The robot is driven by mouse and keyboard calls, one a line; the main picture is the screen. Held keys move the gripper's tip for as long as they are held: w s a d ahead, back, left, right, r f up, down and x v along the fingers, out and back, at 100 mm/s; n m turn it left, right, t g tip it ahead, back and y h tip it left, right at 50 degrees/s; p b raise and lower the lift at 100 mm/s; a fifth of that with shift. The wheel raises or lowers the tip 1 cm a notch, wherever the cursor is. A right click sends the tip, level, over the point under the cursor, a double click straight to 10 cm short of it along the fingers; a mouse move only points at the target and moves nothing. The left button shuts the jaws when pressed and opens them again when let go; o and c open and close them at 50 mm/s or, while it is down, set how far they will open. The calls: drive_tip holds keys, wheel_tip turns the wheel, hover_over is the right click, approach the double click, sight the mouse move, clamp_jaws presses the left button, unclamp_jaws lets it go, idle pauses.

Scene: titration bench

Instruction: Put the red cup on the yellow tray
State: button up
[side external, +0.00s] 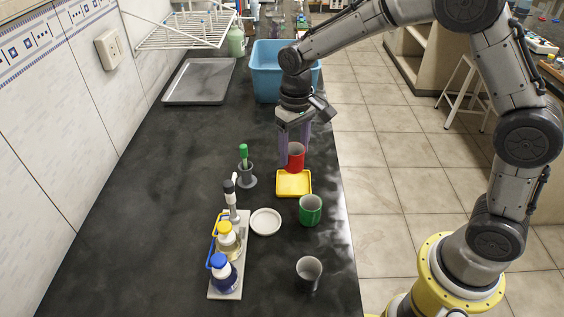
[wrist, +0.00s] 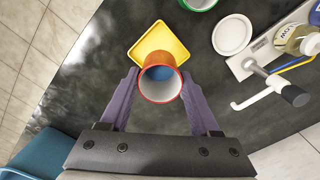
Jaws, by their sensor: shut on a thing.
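The red cup (side external: 295,156) is upright between the purple fingers of my gripper (side external: 293,147). In the wrist view I look into the cup (wrist: 160,78), with the fingers of my gripper (wrist: 160,90) shut on its two sides. The yellow tray (side external: 293,190) lies on the dark bench, just in front of the cup in the side view. In the wrist view the cup overlaps the near part of the tray (wrist: 143,50) and hides it. I cannot tell how high the cup's base is above the bench.
A green cup (side external: 310,209) and a white saucer (side external: 265,222) stand near the tray. A grey cup (side external: 309,270), a rack with bottles (side external: 226,285) and a mortar with a green-handled pestle (side external: 246,178) are also on the bench. A blue bin (side external: 264,78) is behind my gripper.

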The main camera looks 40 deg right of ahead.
sight(294, 168)
drive_tip(key=shift+d+f, duration=0.1)
drive_tip(key=shift+f, duration=2)
drive_tip(key=shift+f, duration=1)
idle(0.7)
drive_tip(key=o, duration=1.1)
drive_tip(key=shift+o, duration=0.3)
drive_tip(key=shift+r, duration=3)
